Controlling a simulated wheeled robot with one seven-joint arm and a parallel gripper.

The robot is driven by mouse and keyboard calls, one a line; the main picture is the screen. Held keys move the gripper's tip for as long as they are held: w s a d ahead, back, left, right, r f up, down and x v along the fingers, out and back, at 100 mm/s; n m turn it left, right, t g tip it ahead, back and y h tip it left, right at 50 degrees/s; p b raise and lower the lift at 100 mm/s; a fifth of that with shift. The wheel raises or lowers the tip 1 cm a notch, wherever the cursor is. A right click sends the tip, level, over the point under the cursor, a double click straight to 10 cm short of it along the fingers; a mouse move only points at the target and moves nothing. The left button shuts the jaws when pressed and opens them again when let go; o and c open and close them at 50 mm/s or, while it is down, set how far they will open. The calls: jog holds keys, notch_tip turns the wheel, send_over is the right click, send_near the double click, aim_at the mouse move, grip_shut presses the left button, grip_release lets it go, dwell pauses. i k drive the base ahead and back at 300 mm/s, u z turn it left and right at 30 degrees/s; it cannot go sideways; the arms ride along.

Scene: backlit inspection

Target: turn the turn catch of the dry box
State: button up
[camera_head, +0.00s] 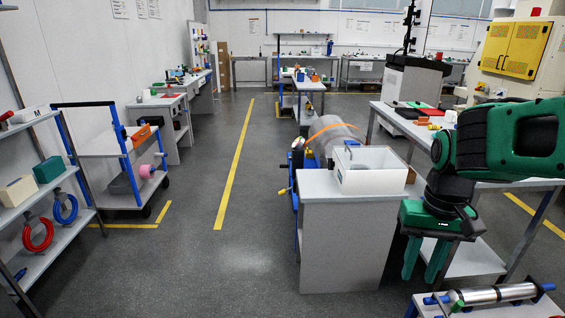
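A white open-topped box (371,170) stands on a grey cabinet (345,235) right of centre. A small blue-grey part (349,150) shows at its back inside; I cannot tell what it is. I cannot tell for sure which thing is the dry box, and no turn catch can be made out. My green gripper (419,279) hangs at the right, pointing down, beside the cabinet's right side in the picture and below the box's level. Its two fingers are apart with nothing seen between them.
A low bench (490,308) with a metal cylinder (495,294) is at the bottom right. A long table (400,128) stands behind my arm. Shelves (35,190) and a cart (112,145) line the left. The middle floor is clear.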

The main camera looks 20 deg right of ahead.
aim_at(331, 164)
jog(key=u, duration=0.25)
jog(key=i, duration=1.25)
jog(key=z, duration=0.45)
jog(key=i, duration=0.95)
jog(key=z, duration=0.45)
